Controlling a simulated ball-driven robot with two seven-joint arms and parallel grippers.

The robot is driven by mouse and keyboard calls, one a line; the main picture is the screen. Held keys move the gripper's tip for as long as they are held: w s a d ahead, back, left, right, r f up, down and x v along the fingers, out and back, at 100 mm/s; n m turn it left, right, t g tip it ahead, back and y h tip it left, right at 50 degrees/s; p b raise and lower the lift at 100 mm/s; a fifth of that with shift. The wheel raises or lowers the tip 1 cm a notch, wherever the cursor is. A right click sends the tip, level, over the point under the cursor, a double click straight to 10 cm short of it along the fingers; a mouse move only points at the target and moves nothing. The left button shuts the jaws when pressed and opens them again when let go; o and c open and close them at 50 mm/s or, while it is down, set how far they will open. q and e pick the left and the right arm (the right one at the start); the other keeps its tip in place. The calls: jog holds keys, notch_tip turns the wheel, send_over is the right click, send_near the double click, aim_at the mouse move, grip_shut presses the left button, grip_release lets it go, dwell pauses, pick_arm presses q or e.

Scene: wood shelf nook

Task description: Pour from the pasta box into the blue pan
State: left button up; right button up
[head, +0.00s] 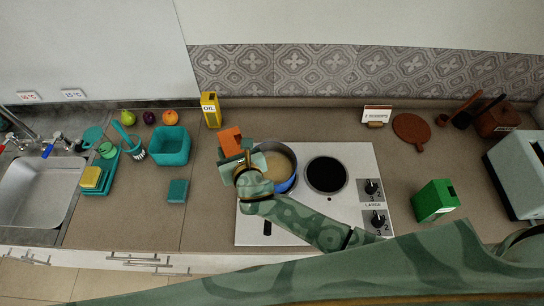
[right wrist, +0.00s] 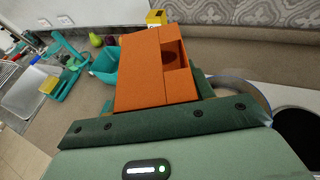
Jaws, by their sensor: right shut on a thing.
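The orange pasta box (head: 230,140) is held by my right gripper (head: 238,163) above the left side of the stove. In the right wrist view, the box (right wrist: 140,75) shows an opening near its upper right corner; no label is readable. The blue pan (head: 287,187) sits on the left burner, just right of my gripper, with something beige inside. Its near left part is hidden by my right arm. The pan's rim also shows in the right wrist view (right wrist: 246,88), partly behind the gripper. My left gripper is not in view.
The white stove (head: 360,157) has a bare black burner (head: 326,174) and knobs at right. A yellow oil carton (head: 210,110) stands behind the box. A teal bin (head: 169,146) is at left, a green box (head: 434,200) at right. Counter between stove and bin is mostly free.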

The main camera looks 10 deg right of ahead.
jog(key=shift+f+b, duration=0.15)
jog(key=shift+b, duration=0.15)
jog(key=shift+w+d+f+m+y+b, duration=0.1)
jog(key=shift+d+f+m+y+b, duration=0.4)
jog(key=shift+b, duration=0.25)
jog(key=shift+w+d+f+m+b, duration=0.1)
jog(key=shift+d+f+m+b, duration=0.35)
jog(key=shift+b, duration=0.5)
jog(key=shift+d+f+m+y+b, duration=0.25)
jog(key=shift+f+m+y+b, duration=0.15)
jog(key=shift+b, duration=0.25)
jog(key=shift+d, duration=0.2)
jog(key=f+m+y+b, duration=0.1)
jog(key=m+b, duration=0.1)
jog(key=b, duration=0.2)
jog(key=d+f+m+y+b, duration=0.1)
jog(key=f+m+b, duration=0.1)
jog(key=b, duration=0.2)
jog(key=f+m+y+b, duration=0.1)
jog(key=m+b, duration=0.1)
jog(key=b, duration=0.2)
jog(key=shift+w+d+f+y, duration=0.2)
jog(key=shift+y, duration=0.2)
